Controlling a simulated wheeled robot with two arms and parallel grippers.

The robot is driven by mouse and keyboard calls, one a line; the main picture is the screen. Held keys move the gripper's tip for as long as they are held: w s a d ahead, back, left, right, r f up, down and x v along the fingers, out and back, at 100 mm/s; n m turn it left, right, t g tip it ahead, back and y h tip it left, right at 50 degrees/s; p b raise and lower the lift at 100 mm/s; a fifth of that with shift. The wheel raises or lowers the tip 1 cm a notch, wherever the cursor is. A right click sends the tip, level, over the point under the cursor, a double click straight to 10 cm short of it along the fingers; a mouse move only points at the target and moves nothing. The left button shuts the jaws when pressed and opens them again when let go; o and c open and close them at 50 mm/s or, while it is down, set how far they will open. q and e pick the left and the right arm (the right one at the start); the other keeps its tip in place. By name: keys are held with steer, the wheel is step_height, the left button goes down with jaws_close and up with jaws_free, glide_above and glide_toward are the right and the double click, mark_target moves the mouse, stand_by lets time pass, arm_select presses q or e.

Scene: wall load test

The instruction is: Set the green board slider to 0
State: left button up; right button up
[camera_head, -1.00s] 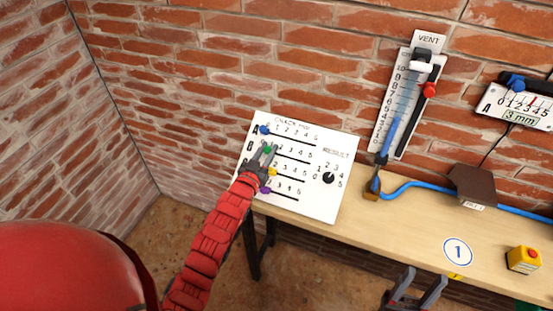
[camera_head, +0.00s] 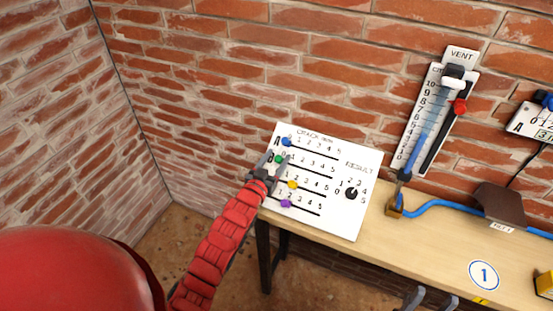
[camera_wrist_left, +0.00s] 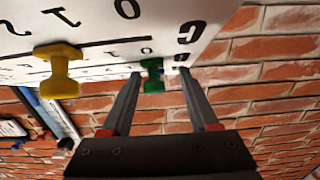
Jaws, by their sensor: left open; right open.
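The white board (camera_head: 345,215) lies tilted on the bench with rows of sliders. The green slider knob (camera_head: 278,159) is at the left end of row B, close to the 0 mark. In the left wrist view, the green knob (camera_wrist_left: 152,72) stands near a 0 mark on the board's face. My left gripper (camera_head: 277,157) is open, with one finger on each side of the green knob; the fingers (camera_wrist_left: 160,74) show gaps beside it in the wrist view. My right gripper (camera_head: 432,294) is open and empty at the bottom edge.
A blue knob (camera_head: 286,142) is above the green one; yellow (camera_head: 292,185) and purple (camera_head: 285,204) knobs are below. A dial (camera_head: 351,193) is on the board's right. A vent gauge (camera_head: 435,110) hangs on the wall. The bench (camera_head: 425,232) in front is mostly clear.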

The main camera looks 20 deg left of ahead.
arm_select(q)
steer(key=shift+d, duration=0.15)
steer(key=shift+s, duration=0.25)
steer(key=s, duration=0.2)
steer(key=s+b, duration=0.1)
steer(key=s, duration=0.2)
steer(key=s+b, duration=0.1)
steer(key=s, duration=0.2)
steer(key=shift+s+a+f, duration=0.1)
steer(key=shift+a+f, duration=0.05)
steer(key=shift+a, duration=0.1)
steer(key=s, duration=0.8)
steer(key=shift+s, duration=0.35)
steer(key=shift+a, duration=0.1)
